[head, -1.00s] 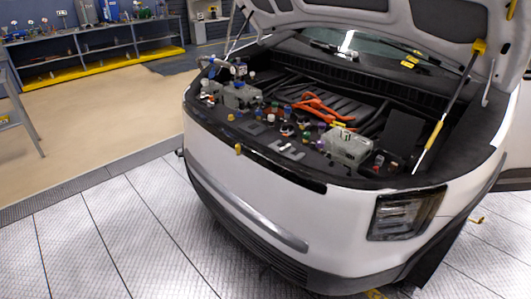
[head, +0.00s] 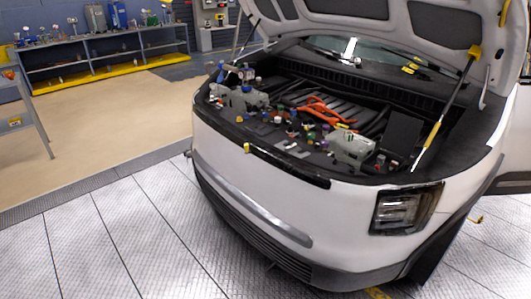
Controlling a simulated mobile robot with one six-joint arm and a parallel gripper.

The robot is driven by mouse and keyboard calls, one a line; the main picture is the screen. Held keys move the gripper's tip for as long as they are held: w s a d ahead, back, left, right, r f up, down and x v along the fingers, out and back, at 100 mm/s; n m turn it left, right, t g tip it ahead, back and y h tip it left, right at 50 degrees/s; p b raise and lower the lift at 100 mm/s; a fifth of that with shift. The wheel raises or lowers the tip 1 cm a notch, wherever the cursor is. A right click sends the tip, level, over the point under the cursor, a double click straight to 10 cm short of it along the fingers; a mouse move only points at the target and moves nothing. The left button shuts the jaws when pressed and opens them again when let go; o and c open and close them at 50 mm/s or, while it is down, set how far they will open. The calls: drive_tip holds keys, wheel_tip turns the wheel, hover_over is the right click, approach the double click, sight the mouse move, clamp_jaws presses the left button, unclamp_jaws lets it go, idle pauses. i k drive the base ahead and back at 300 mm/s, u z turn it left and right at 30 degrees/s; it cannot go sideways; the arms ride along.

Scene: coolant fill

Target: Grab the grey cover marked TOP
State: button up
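The open front bay of a white car (head: 260,190) fills the middle and right of the head view. No marking reading TOP is legible at this size, so I cannot tell which grey part is the cover. Grey candidates are a blocky grey unit (head: 351,147) at the bay's right, another grey unit (head: 245,98) at its left, and flat light-grey pieces (head: 292,149) on the black front ledge between them. My gripper is not in view.
The raised hood (head: 380,22) overhangs the bay, with a yellow-ended strut (head: 445,110) at right. Orange cables (head: 322,108) and many small coloured caps crowd the bay. A workbench (head: 100,50) stands at the back left. The metal floor (head: 120,240) before the car is clear.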

sight(293, 149)
drive_tip(key=z, duration=0.35)
drive_tip(key=k, duration=0.2)
drive_tip(key=u, duration=2.45)
drive_tip(key=k, duration=0.7)
drive_tip(key=z, duration=0.3)
drive_tip(key=i, duration=1.7)
drive_tip(key=u, duration=0.2)
